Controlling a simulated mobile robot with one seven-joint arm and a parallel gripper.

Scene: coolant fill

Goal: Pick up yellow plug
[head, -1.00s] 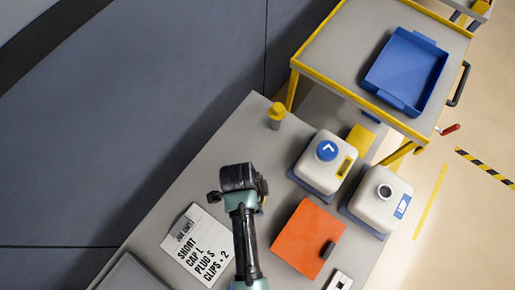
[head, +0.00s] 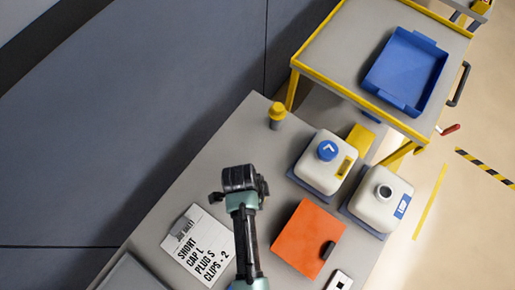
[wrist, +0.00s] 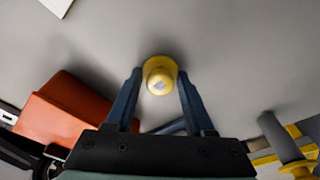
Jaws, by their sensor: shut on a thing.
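The yellow plug (wrist: 160,75) shows in the wrist view as a round yellow piece with a small greyish square on its end. It sits between the two blue fingertips of my gripper (wrist: 160,82), which is shut on it. The grey tabletop (wrist: 235,50) lies behind it; I cannot tell whether the plug is clear of the surface. In the head view my gripper (head: 240,185) is over the left-middle of the table, seen from above, and its fingers and the plug are hidden under the wrist.
An orange box (head: 308,238) is right of my arm. A printed card (head: 198,245) lies to its left. A grey post with a yellow top (head: 277,112) stands at the back edge. Two white canisters (head: 328,165) (head: 380,205) stand right. A cart with a blue tray (head: 405,70) is beyond.

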